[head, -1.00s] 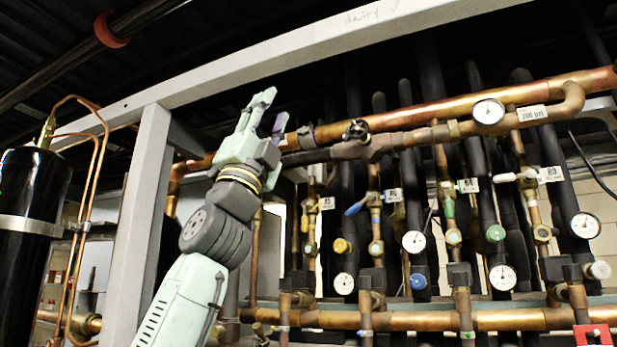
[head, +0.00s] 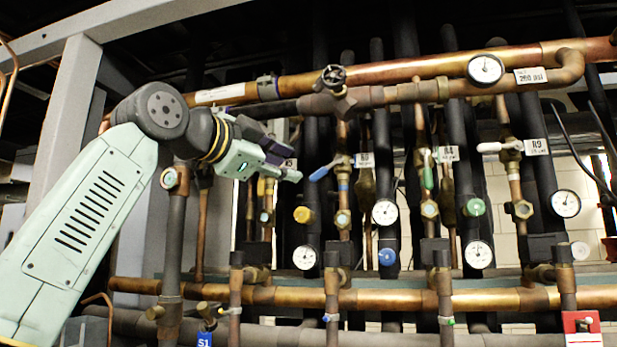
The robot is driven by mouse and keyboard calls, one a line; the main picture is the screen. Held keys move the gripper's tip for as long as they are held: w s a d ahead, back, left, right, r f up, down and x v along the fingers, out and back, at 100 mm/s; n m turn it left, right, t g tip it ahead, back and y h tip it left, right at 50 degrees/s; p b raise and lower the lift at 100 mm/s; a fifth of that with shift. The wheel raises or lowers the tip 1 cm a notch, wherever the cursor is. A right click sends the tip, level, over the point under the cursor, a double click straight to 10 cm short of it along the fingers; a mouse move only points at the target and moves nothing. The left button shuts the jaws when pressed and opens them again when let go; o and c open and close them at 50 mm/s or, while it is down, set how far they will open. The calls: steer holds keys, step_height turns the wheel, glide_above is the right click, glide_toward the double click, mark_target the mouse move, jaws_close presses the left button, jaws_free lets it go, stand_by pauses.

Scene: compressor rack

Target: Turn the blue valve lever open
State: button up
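The blue valve lever (head: 325,171) sits on a vertical copper pipe in the middle of the head view. It slants down to the left from its valve stem, near a white tag. My gripper (head: 291,165) points right, with its fingertips just left of the lever's lower end in the picture. The fingers look parted, with a gap between them and nothing held. I cannot tell the depth between fingertips and lever; no contact shows.
A green lever (head: 428,170) and a white lever (head: 491,147) stand on pipes to the right. A thick copper pipe (head: 420,70) with a black handwheel (head: 332,77) runs above. A yellow knob (head: 303,214) is below the gripper. Another copper pipe (head: 400,298) crosses lower down.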

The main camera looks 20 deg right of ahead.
mark_target(314, 176)
steer(key=p+x, duration=0.2)
steer(key=x, duration=0.7)
steer(key=shift+w+d+p, duration=0.25)
steer(key=shift+p, duration=0.05)
steer(key=shift+w+d, duration=0.35)
steer(key=shift+d, duration=0.05)
steer(key=shift+c, duration=0.6)
jaws_close()
